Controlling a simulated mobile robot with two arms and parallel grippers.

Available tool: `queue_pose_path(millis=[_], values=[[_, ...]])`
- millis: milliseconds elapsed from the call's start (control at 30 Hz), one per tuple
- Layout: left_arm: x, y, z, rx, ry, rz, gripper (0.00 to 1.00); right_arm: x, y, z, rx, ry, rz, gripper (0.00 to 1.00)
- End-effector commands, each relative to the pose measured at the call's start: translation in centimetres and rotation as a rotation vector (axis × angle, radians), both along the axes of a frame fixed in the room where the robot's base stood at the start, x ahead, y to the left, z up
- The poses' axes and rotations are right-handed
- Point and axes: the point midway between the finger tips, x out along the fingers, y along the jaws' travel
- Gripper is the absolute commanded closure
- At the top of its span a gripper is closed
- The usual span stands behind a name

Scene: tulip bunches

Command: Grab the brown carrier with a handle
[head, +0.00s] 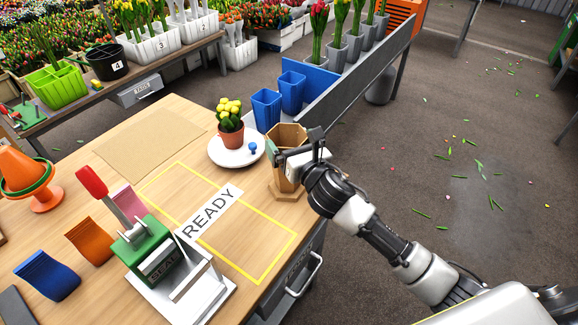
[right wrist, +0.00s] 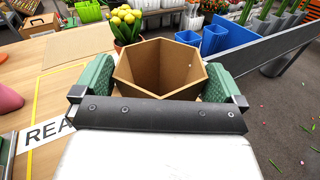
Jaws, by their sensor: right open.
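The brown carrier (head: 284,133) is an open-topped hexagonal box standing upright at the table's right edge, partly hidden by my right gripper in the head view. In the right wrist view the empty-looking carrier (right wrist: 160,66) shows its open top between the two green finger pads. I cannot make out a handle. My right gripper (head: 298,148) is open, with one finger to each side of the carrier; I cannot tell whether the pads touch it. My left gripper is not in view.
A white plate (head: 222,153) with a potted yellow plant (head: 231,128) stands just left of the carrier. Blue containers (head: 267,108) and a grey rail (head: 345,85) are behind. A green sealing device (head: 150,250) stands at the front. The yellow-outlined READY area (head: 209,211) is clear.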

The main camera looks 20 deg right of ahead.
Motion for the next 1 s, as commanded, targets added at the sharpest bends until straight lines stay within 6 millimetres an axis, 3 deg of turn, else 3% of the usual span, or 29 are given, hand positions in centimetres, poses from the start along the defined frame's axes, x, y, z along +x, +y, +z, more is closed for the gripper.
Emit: queue_pose_path(millis=[100,367,633,1000], values=[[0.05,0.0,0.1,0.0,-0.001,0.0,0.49,1.0,0.18,-0.04,0.0,0.001,-0.001,0.0],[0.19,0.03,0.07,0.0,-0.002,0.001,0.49,1.13,0.18,-0.1,-0.001,0.001,0.0,0.02],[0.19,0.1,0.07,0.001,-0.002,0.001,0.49,1.11,0.18,-0.12,0.0,0.001,0.0,0.43],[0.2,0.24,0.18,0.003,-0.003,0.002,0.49,1.12,0.19,0.55,-0.002,-0.001,0.002,0.44]])
